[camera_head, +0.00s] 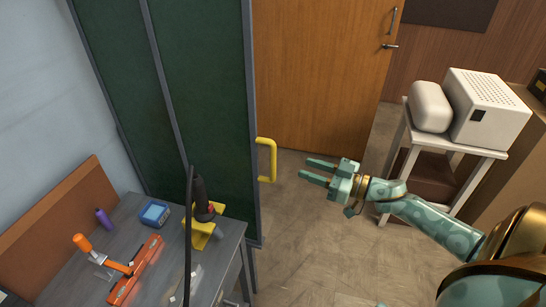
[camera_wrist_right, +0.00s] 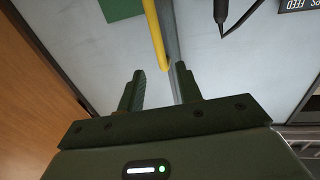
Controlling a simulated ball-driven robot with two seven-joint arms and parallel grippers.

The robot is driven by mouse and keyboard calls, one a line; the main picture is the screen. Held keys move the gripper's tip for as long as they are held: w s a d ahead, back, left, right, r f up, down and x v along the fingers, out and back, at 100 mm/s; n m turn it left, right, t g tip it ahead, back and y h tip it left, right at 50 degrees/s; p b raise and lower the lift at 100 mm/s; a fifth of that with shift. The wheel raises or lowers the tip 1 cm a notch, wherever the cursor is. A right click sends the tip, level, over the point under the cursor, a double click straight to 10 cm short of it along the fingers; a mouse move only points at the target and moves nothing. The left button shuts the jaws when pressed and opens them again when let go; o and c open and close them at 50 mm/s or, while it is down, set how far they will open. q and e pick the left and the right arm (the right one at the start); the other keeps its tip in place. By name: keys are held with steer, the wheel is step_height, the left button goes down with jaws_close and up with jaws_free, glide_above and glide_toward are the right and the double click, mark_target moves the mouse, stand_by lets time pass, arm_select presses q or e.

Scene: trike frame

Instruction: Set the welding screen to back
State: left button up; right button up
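The welding screen (camera_head: 205,90) is a row of dark green panels in grey frames at the left back, beside the blue wall. A yellow handle (camera_head: 268,160) stands out from its right edge. My right gripper (camera_head: 311,170) is to the right of the handle, fingers apart and pointing at it, with a gap between them. In the right wrist view the yellow handle (camera_wrist_right: 156,36) lies ahead of the open fingers (camera_wrist_right: 160,72), its end showing between the fingertips; nothing is held. My left gripper is out of view.
A wooden door (camera_head: 320,70) is behind. A white stand (camera_head: 440,140) with white machines is at right. The floor between is clear.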

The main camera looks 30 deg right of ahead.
steer(key=b+x, duration=0.1)
steer(key=x, duration=1)
steer(key=shift+w+f, duration=0.1)
steer(key=shift+w, duration=0.1)
jaws_close()
